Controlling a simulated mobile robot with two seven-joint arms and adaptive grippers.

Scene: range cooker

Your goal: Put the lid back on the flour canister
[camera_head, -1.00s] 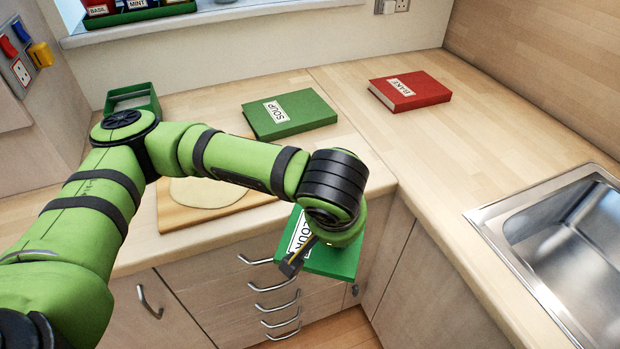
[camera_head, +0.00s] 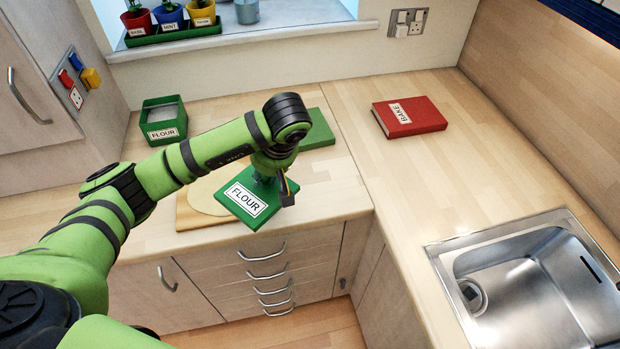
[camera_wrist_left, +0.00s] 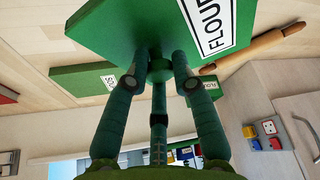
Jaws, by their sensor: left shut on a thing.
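The flour canister (camera_head: 163,134) is a green open-topped box with a white FLOUR label, standing upright on the counter at the back left. It also shows, partly hidden, in the left wrist view (camera_wrist_left: 201,96). The green square lid (camera_head: 238,212), with its own FLOUR label, is held in the air to the right of and nearer than the canister, apart from it and slightly tilted. My left gripper (camera_head: 264,181) is shut on the lid's round knob; the left wrist view shows its fingers (camera_wrist_left: 160,72) around the knob. My right gripper is not in view.
A pastry board (camera_head: 190,214) with flat dough lies below the lid. A green book (camera_head: 318,132), partly behind my arm, and a red book (camera_head: 409,117) lie on the counter. Potted herbs (camera_head: 170,17) stand on the sill. A sink (camera_head: 530,290) is at right.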

